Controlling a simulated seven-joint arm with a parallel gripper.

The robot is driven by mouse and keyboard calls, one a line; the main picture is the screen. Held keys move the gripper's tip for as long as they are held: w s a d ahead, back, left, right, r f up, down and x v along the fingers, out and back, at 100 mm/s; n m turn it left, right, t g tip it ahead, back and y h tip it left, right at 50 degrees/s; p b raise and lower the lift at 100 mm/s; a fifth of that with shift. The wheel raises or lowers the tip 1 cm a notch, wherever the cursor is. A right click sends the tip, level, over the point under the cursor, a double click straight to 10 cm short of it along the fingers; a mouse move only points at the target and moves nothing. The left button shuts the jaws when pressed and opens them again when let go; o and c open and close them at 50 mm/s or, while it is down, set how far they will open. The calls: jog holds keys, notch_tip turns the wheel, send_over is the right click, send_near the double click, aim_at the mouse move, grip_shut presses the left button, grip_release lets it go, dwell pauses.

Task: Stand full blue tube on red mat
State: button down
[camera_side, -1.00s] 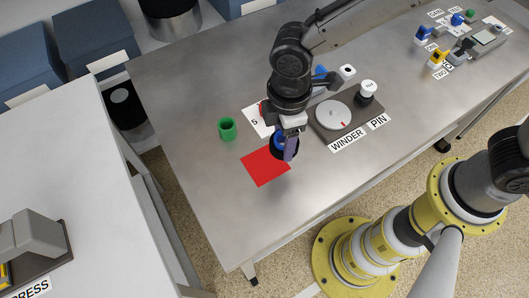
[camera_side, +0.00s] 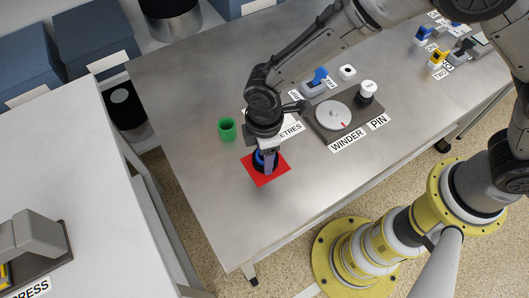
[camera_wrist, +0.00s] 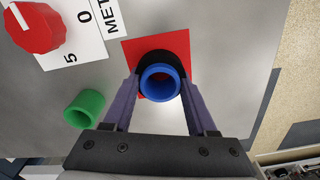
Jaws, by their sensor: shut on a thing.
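The blue tube (camera_wrist: 160,82) is upright between the fingers of my gripper (camera_wrist: 158,98) in the wrist view, with a dark band or roll around it. My gripper is shut on it. In the side view my gripper (camera_side: 265,165) holds the tube (camera_side: 257,158) over the red mat (camera_side: 267,180). The red mat also shows behind the tube in the wrist view (camera_wrist: 135,48). I cannot tell whether the tube's base touches the mat, since the fingers and the tube itself hide that contact.
A green tube (camera_side: 227,129) stands left of the mat, close to my gripper. A winder (camera_side: 334,115) with a pin (camera_side: 367,93) is to the right. A red knob (camera_wrist: 35,27) sits on a metres dial card. The bench in front of the mat is clear.

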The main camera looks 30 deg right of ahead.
jog(key=shift+f, duration=0.15)
jog(key=shift+c, duration=1)
grip_release()
notch_tip(320, 180, up, 12)
jog(key=shift+r, duration=0.2)
